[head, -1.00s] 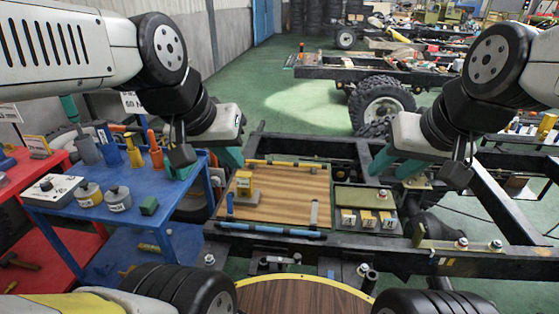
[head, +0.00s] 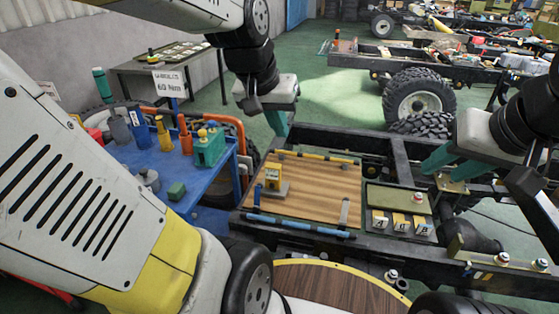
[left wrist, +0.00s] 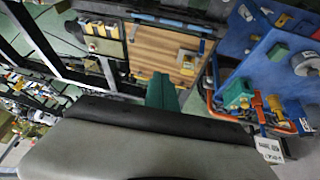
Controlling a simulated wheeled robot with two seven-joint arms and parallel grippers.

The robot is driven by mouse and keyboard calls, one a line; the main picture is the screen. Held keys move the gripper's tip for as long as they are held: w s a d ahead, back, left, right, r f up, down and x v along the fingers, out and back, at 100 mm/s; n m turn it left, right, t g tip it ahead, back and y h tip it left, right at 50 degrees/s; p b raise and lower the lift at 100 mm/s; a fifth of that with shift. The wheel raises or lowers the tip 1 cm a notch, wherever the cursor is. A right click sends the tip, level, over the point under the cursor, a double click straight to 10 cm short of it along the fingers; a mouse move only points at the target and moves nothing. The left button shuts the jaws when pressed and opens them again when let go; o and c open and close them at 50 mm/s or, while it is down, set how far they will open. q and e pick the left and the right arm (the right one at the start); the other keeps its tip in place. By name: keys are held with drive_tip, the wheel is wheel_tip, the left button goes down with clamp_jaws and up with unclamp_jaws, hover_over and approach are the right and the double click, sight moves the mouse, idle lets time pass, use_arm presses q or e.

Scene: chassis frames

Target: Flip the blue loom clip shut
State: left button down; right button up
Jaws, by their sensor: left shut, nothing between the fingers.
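A small blue upright piece (head: 257,196), seemingly the raised part of the blue loom clip, stands at the front left of the wooden board (head: 315,190). Beside it a blue bar (head: 300,227) lies along the board's front edge. In the left wrist view the board (left wrist: 160,50) shows beyond the fingers; the clip's details are too small to tell. My left gripper (head: 277,124) is shut and empty, above and behind the board's back left corner, apart from the clip. Its teal fingers also show in the left wrist view (left wrist: 162,92). My right gripper (head: 437,158) hangs right of the board; its opening is unclear.
A yellow block (head: 273,176) on a grey base stands just behind the blue piece. A grey upright (head: 344,212) is at the board's front right. A green-topped tray (head: 398,199) with labelled blocks sits right. A cluttered blue table (head: 190,188) is left; dark chassis rails surround the board.

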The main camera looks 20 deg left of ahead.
use_arm(q)
drive_tip(key=w+a+f+g+y, duration=0.1)
drive_tip(key=w+a+f, duration=0.25)
drive_tip(key=w, duration=0.25)
drive_tip(key=w+a+f+g, duration=0.1)
drive_tip(key=w+a+f, duration=0.2)
drive_tip(key=w+f, duration=0.2)
drive_tip(key=n+g, duration=0.1)
drive_tip(key=g, duration=0.1)
hover_over(258, 195)
drive_tip(key=w, duration=0.4)
wheel_tip(258, 195, down, 14)
drive_tip(key=shift+s+a+r+y, duration=0.2)
drive_tip(key=shift+a+y, duration=0.1)
drive_tip(key=shift+a, duration=0.05)
wheel_tip(258, 195, down, 10)
drive_tip(key=w, duration=0.1)
drive_tip(key=shift+w, duration=0.2)
drive_tip(key=shift+r+t, duration=0.1)
drive_tip(key=shift+t, duration=0.2)
